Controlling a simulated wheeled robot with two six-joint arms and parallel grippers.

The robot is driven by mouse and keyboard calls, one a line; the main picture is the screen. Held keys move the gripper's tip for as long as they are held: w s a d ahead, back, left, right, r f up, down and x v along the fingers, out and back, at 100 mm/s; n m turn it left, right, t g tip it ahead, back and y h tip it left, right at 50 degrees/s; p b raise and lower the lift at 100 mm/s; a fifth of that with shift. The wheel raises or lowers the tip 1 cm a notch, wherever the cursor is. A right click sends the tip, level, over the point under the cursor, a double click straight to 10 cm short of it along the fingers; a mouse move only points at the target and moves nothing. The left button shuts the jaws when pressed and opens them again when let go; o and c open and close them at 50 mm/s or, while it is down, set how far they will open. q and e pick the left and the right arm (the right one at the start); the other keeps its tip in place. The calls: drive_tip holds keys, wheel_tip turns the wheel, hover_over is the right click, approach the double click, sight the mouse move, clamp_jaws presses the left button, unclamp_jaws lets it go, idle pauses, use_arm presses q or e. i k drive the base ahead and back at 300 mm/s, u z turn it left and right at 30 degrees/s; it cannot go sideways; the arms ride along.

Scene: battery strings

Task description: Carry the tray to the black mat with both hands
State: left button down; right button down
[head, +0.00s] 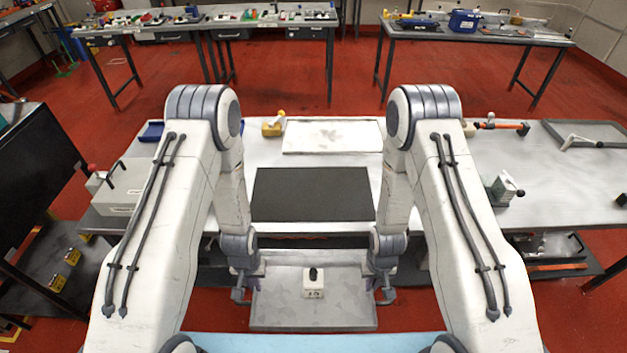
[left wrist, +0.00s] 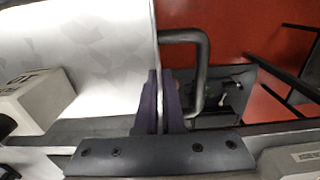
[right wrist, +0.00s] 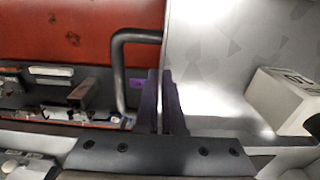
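The grey tray (head: 278,312) is in front of the table's near edge, with the red floor around it. A white box with a black knob (head: 313,288) stands on it. My left gripper (head: 243,288) is at the tray's left side; in the left wrist view its fingers (left wrist: 160,105) close on the tray's thin wall beside a dark handle (left wrist: 203,80). My right gripper (head: 384,288) is at the right side; its fingers (right wrist: 162,105) close on the opposite wall beside the other handle (right wrist: 122,75). The black mat (head: 312,193) lies bare on the table.
A white panel (head: 333,136) lies behind the mat. A yellow tool (head: 273,125) and a blue bin (head: 151,131) are further back. A grey box (head: 118,187) stands left; a small device (head: 503,188) stands right. The table's front edge lies between tray and mat.

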sight(312, 191)
drive_tip(key=i, duration=1.35)
